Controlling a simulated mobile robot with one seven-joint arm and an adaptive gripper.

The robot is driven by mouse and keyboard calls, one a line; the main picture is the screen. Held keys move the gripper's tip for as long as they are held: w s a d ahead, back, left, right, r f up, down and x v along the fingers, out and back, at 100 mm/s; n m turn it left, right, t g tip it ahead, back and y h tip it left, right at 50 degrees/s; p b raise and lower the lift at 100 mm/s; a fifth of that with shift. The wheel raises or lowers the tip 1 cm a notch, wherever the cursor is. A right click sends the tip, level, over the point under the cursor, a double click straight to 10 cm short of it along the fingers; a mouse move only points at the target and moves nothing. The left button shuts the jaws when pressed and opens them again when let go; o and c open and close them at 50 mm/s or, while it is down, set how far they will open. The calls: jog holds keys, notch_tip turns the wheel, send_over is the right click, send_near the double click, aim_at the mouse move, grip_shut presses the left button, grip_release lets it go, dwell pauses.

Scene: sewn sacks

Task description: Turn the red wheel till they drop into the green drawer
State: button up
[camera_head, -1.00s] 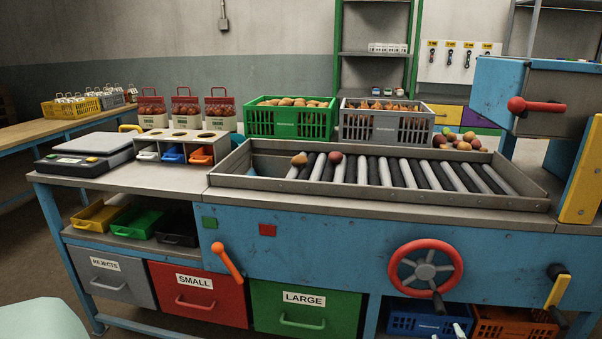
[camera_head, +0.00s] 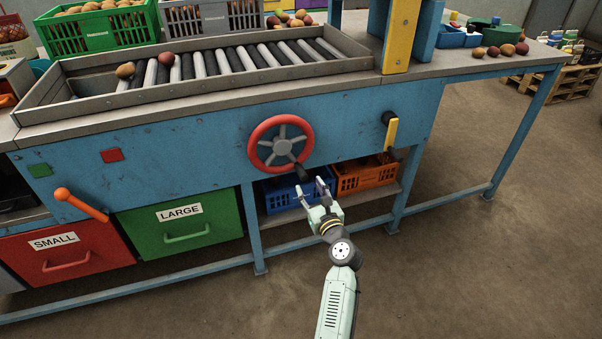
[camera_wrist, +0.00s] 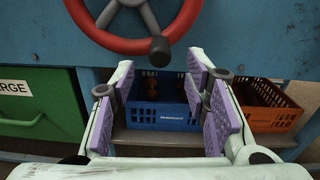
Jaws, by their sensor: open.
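The red wheel (camera_head: 280,144) with grey spokes is on the blue front panel of the machine. Its dark crank knob (camera_head: 301,172) points down to the right. In the wrist view the wheel's lower rim (camera_wrist: 138,42) and knob (camera_wrist: 159,48) show at the top. My gripper (camera_head: 311,190) is open and empty, just below the knob; I see no contact. The green drawer (camera_head: 180,222), labelled LARGE, is closed under the panel at left. Two potatoes, one tan (camera_head: 125,70) and one reddish (camera_head: 166,59), lie at the left end of the roller bed (camera_head: 240,62).
An orange lever (camera_head: 80,204) and a yellow-handled lever (camera_head: 391,132) flank the wheel. A red drawer (camera_head: 66,251) labelled SMALL is left of the green one. Blue (camera_head: 283,196) and orange (camera_head: 362,177) crates stand on the low shelf behind my gripper.

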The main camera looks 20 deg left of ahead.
aim_at(301, 172)
jog(key=x, duration=0.8)
jog(key=shift+w+a, duration=0.1)
jog(key=shift+a, duration=0.05)
jog(key=shift+c, duration=0.4)
grip_shut()
